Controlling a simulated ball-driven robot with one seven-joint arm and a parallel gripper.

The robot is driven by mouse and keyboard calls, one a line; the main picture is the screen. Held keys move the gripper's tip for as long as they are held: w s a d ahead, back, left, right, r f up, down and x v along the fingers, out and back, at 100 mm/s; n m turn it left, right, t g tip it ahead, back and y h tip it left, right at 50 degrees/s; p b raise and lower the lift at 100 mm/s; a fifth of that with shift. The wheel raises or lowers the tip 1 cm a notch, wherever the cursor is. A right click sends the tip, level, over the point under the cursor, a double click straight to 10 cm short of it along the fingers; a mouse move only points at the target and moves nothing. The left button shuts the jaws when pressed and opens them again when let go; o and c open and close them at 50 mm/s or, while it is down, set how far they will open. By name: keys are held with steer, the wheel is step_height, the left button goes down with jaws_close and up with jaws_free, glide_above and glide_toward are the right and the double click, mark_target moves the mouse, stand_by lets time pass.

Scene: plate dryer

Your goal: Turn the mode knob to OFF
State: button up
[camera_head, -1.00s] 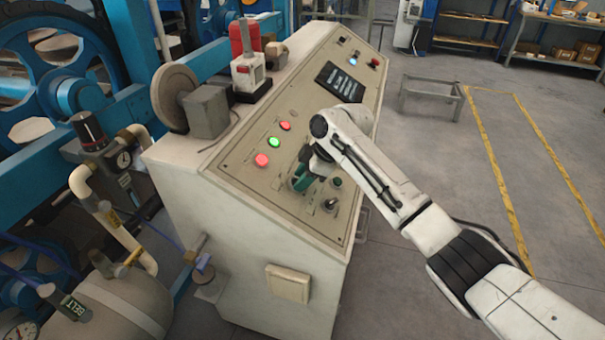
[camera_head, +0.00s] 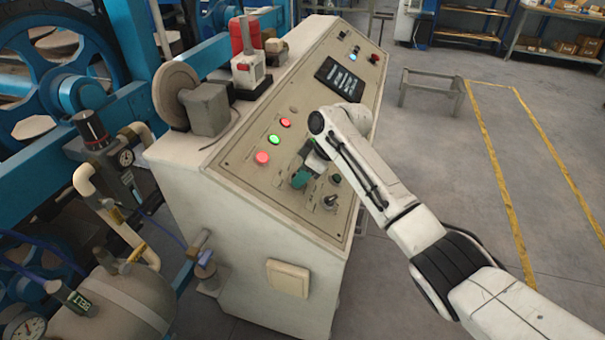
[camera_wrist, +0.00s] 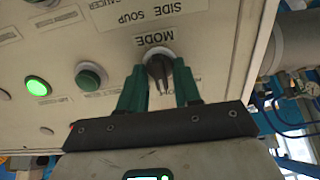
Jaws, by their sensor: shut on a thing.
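The mode knob (camera_wrist: 159,66) is black. It shows in the wrist view just below the word MODE, which reads upside down there. Its grip bar points up and down the picture, with a slight tilt. My gripper (camera_wrist: 160,78) has two green fingers, one on each side of the knob, and is shut on it. In the head view my gripper (camera_head: 301,179) is at the lower part of the sloped panel and hides the knob. Some position labels beside the knob are partly covered by the fingers, and I cannot read OFF.
A dark green button (camera_wrist: 90,76) and a lit green button (camera_wrist: 37,86) sit left of the knob in the wrist view. In the head view another black selector (camera_head: 330,202) is close to my gripper. Open floor (camera_head: 440,130) lies right of the console.

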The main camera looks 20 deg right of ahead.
steer(key=o, duration=0.7)
steer(key=b+v, duration=0.1)
steer(key=v, duration=1)
steer(key=shift+b, duration=0.35)
steer(key=shift+f, duration=0.1)
